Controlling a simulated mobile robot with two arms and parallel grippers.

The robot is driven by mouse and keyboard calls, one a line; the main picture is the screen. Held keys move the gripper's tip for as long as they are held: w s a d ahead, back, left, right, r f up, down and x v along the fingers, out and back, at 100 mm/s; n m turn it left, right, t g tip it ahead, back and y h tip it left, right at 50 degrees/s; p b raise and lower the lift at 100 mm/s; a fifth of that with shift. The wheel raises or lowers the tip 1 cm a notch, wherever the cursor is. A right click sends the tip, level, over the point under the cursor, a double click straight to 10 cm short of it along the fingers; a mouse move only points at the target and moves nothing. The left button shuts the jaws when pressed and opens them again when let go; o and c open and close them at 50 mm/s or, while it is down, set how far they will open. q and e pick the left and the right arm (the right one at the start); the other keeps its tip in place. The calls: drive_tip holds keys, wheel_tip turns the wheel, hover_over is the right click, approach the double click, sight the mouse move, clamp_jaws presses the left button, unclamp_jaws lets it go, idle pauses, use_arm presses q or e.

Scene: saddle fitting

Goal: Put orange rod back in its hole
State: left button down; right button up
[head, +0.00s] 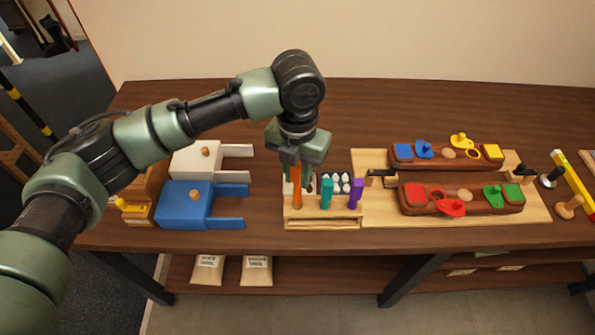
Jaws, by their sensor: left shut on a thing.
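The orange rod (297,189) is upright at the left end of a light wooden rack (320,213). My left gripper (300,168) comes down from above and is shut on its upper part. The rod's lower end meets the rack's top in the picture. I cannot tell how deep it sits in a hole. Its visible top reaches higher than the teal rod (326,193) and the purple rod (354,193), which stand in the rack to its right. The gripper hides the rod's top and part of the rack's back. My right gripper is not in view.
A blue block (184,204) and a white block (196,160) with prongs lie left of the rack. White pieces (340,183) stand behind the teal and purple rods. A light board (380,210) with two brown saddles (470,192) lies right. The table's back is clear.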

sight(298, 191)
use_arm(q)
drive_tip(key=shift+f, duration=0.1)
drive_tip(key=shift+f, duration=0.7)
drive_tip(key=shift+f+b, duration=1)
drive_tip(key=shift+f, duration=1.35)
drive_tip(key=c, duration=1.2)
unclamp_jaws()
drive_tip(key=shift+o, duration=0.2)
wheel_tip(298, 191, up, 8)
drive_tip(key=shift+f+b, duration=0.1)
drive_tip(key=shift+b, duration=0.7)
drive_tip(key=shift+s, duration=0.1)
